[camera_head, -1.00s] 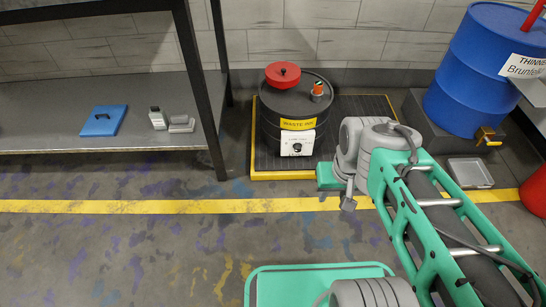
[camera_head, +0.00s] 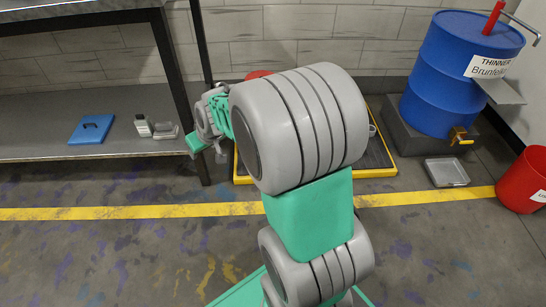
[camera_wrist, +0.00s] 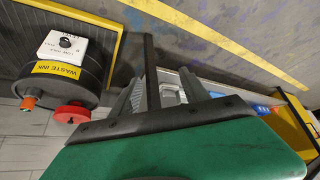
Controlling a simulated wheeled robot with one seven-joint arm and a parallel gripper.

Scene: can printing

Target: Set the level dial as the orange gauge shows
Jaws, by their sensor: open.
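The black waste ink drum (camera_wrist: 60,82) is at the left of the wrist view, appearing upside down. The level dial (camera_wrist: 66,41) is a small black knob on a white plate on its side; its setting is too small to read. The orange gauge (camera_wrist: 28,102) is on the drum's top, its reading not legible. My gripper (camera_wrist: 160,92) is open and empty, apart from the drum and to its right in the wrist view. In the head view my arm hides most of the drum, including dial and gauge; part of its red cap (camera_head: 258,74) shows.
A metal shelf (camera_head: 50,145) with a blue clipboard-like item (camera_head: 91,129) stands at left, its leg close to my gripper. The drum's platform has a yellow edge (camera_head: 378,173). A blue thinner drum (camera_head: 445,85), grey tray (camera_head: 446,172) and red bin (camera_head: 524,182) are at right.

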